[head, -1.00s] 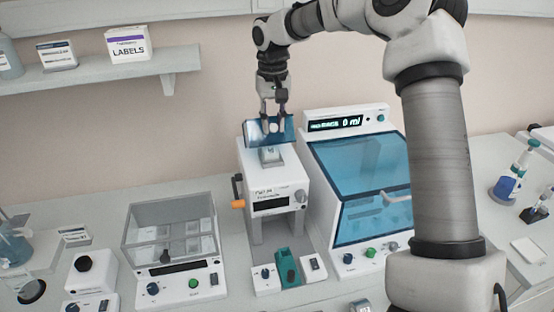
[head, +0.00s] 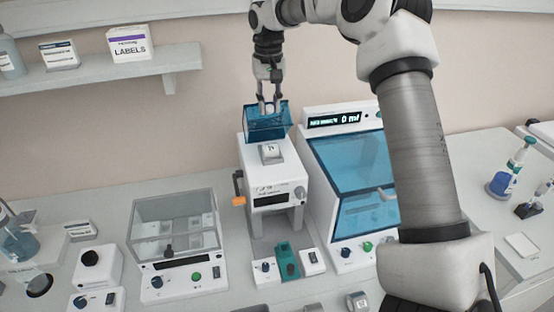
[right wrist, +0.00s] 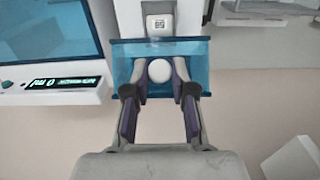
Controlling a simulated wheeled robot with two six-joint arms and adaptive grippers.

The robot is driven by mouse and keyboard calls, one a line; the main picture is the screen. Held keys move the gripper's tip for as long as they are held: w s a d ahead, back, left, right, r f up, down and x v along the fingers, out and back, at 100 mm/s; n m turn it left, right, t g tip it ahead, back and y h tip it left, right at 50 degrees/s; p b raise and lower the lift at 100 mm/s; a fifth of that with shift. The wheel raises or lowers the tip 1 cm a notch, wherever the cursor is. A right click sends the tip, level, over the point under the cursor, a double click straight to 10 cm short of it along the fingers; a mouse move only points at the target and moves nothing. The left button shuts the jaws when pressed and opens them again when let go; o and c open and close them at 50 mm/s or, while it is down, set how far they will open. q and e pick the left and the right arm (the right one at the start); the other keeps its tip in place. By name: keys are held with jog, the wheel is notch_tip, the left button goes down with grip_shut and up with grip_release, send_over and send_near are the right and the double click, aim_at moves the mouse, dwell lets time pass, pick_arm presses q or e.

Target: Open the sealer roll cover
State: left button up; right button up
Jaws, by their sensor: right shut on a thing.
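The sealer (head: 270,180) is a white machine with an orange-tipped crank on its left side. Its translucent blue roll cover (head: 252,128) stands raised at the top rear, swung back from the top. A small white labelled block, probably the roll (head: 270,152), is exposed in front of it. My right gripper (head: 268,106) is at the cover from above. In the right wrist view, its fingers (right wrist: 160,72) are closed on a round white knob on the blue cover (right wrist: 124,55). The gripper partly hides the cover. My left gripper is not in view.
A blue-windowed cabinet (head: 350,170) with a lit display stands close on the sealer's right. A clear-lidded box (head: 175,225) stands on its left. A wall shelf (head: 90,80) with boxes is at the upper left. My right arm crosses the right side.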

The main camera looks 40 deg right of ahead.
jog(key=shift+w+d+r, duration=0.25)
jog(key=shift+w+d, duration=0.05)
jog(key=shift+w, duration=0.25)
jog(key=shift+w+d+r, duration=0.2)
jog(key=shift+w+d, duration=0.15)
jog(key=shift+w, duration=0.3)
jog(key=shift+w+d+r, duration=0.2)
jog(key=shift+w+d, duration=0.15)
jog(key=shift+w, duration=0.35)
jog(key=shift+d, duration=0.1)
jog(key=shift+w+d, duration=0.35)
jog(key=shift+w, duration=0.3)
jog(key=shift+w+d, duration=0.3)
jog(key=shift+w, duration=0.35)
jog(key=shift+w+d, duration=0.1)
jog(key=shift+w, duration=0.05)
jog(key=shift+r, duration=0.15)
